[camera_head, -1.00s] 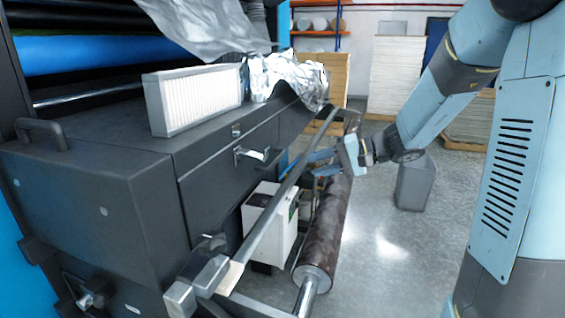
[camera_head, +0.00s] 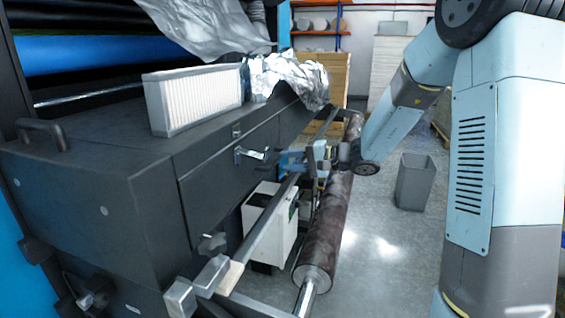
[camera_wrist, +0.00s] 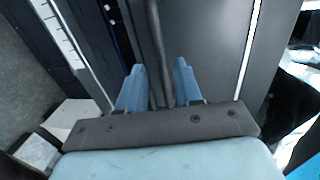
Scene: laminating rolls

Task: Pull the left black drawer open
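The black drawer front (camera_head: 215,180) is set in the left of the dark machine body and looks closed. Its silver handle (camera_head: 250,154) sticks out near the upper edge. My gripper (camera_head: 288,160) is just right of the handle, with its blue fingers pointing toward it and a small gap between in the head view. In the wrist view the two blue fingers (camera_wrist: 160,80) are apart, with a dark bar (camera_wrist: 155,40) running between them. I cannot tell whether that bar is the handle or the long rail. No grip on it shows.
A long metal rail (camera_head: 262,232) and a dark roll (camera_head: 328,235) run along the machine's front, beneath my gripper. A white box (camera_head: 270,222) stands under the machine. A white pleated filter (camera_head: 195,97) and crumpled foil (camera_head: 288,78) lie on top. A grey bin (camera_head: 414,182) stands on otherwise open floor.

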